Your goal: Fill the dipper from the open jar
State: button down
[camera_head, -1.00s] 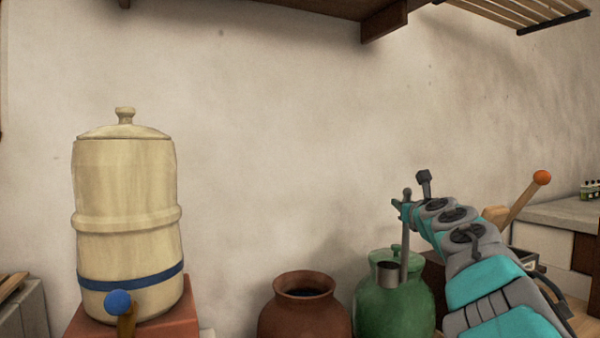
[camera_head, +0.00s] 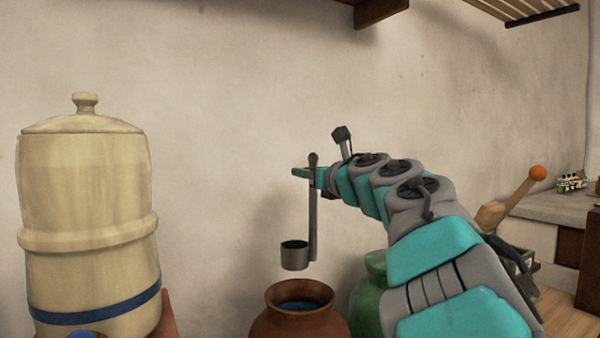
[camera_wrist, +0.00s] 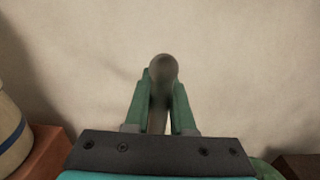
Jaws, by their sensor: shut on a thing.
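The dipper (camera_head: 295,256) is a grey metal cup on a long upright handle with a rounded top. My gripper (camera_head: 312,176) is shut on the upper part of the handle, and the cup hangs upright below it. The handle's top also shows between the fingers in the wrist view (camera_wrist: 162,70). The open jar (camera_head: 300,318) is reddish-brown clay with a wide mouth and blue liquid visible inside. The cup is above the jar's mouth, apart from it. The inside of the cup cannot be made out.
A green jar (camera_head: 368,297) stands just right of the open jar, partly hidden by my arm. A large cream lidded container (camera_head: 85,205) with a blue band stands at left on a reddish block. A counter (camera_head: 550,206) is at far right. The wall is behind.

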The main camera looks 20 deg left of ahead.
aim_at(306, 244)
jog(key=shift+f+b, duration=7.75)
jog(key=shift+f, duration=0.45)
jog(key=shift+f+b, duration=0.35)
jog(key=shift+f, duration=2.1)
jog(key=shift+f, duration=0.45)
jog(key=shift+r, duration=0.1)
